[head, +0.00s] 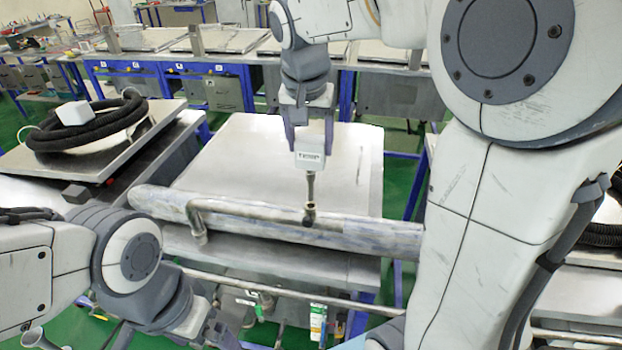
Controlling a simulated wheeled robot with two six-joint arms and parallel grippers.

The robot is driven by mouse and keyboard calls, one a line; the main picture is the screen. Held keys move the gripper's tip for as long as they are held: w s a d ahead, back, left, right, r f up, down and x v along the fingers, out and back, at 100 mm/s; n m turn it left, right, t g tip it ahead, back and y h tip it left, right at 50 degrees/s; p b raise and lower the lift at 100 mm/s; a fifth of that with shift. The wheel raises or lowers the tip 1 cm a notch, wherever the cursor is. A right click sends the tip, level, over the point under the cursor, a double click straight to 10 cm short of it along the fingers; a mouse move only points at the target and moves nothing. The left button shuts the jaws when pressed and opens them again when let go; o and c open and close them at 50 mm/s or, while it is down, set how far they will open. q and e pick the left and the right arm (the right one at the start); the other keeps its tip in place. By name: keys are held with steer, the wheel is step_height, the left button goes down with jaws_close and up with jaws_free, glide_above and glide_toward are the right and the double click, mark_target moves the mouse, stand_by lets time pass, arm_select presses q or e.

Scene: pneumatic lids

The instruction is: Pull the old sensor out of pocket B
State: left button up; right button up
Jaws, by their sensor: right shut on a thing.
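A sensor (310,158) with a white box head marked with dark letters and a thin metal stem hangs upright in the head view. My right gripper (309,132) comes down from above and is shut on its white head. No pocket letter is readable. My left gripper (218,332) is at the bottom edge, partly cut off; its fingers are unclear.
A thick grey cylinder (385,238) lies across the front of a metal-topped table (240,160), close to the pipe. A left table carries a black coiled hose (70,138) and a white box (75,113). The table top behind the sensor is bare.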

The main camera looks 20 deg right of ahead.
steer(key=shift+r+p, duration=1.95)
steer(key=shift+r, duration=0.5)
